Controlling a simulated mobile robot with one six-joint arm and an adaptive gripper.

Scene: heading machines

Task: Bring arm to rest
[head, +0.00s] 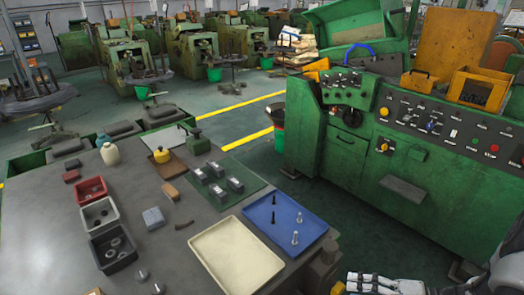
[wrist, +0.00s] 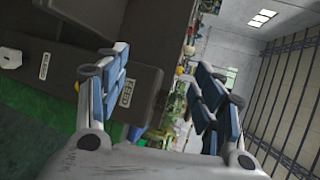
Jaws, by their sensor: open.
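My gripper (wrist: 163,80) is open in the wrist view. Its two blue-padded fingers stand wide apart, with nothing between them. The wrist view is tilted; beyond the fingers it shows a dark surface with small labels at the left, and a hall with a ceiling light at the right. In the head view, part of my arm (head: 385,285) shows at the bottom right corner, right of the grey table (head: 150,215) and in front of the green machine (head: 350,150). It is cut off by the frame's edge.
On the table are a blue tray (head: 283,240) with several bolts, a cream tray (head: 235,262), red (head: 91,191), white (head: 100,215) and dark (head: 112,247) bins, bottles and metal blocks. Orange boxes (head: 480,88) stand on the green machine. Open floor (head: 235,110) lies behind the table.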

